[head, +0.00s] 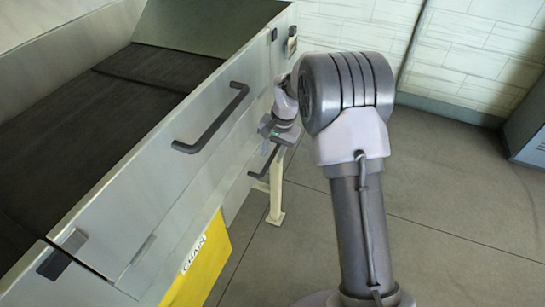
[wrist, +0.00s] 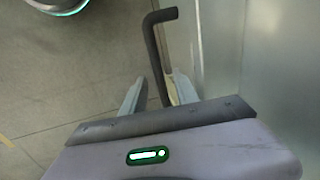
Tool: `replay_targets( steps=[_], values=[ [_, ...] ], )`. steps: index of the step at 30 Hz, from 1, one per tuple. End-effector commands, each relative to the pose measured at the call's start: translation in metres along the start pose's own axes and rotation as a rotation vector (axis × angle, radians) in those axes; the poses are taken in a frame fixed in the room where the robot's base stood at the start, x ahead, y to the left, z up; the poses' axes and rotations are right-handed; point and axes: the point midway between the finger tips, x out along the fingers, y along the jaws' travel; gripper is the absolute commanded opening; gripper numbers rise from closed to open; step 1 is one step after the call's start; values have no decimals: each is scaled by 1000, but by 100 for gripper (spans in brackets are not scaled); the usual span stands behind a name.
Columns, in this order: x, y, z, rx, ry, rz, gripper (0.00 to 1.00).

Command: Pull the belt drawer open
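The belt machine has a grey metal side panel (head: 150,165); I cannot tell where the drawer's edges run. A long dark bar handle (head: 212,118) is fixed high on this panel. A smaller dark handle (head: 264,163) sits lower, close to the machine's leg. My gripper (head: 279,132) is at the upper end of this lower handle. In the wrist view, my gripper (wrist: 158,92) has its fingers apart, one on each side of a dark bent handle (wrist: 155,45). The handle's lower part is hidden behind the gripper body. I cannot tell whether either finger touches it.
The dark belt (head: 90,115) lies inside the machine at left. A yellow sign (head: 203,262) hangs below the panel, and a pale leg (head: 276,200) stands under the gripper. The floor (head: 450,200) at right is clear. A grey cabinet (head: 528,125) stands at the far right.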

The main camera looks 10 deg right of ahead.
Motion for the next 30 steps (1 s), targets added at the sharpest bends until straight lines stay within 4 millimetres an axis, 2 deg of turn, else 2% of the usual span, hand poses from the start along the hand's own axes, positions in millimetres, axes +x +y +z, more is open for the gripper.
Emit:
replay_targets(
  steps=[8,14,30],
  values=[
    [3,0,0,0,0,0,36],
    [3,0,0,0,0,0,1],
    [3,0,0,0,0,0,0]
  ],
)
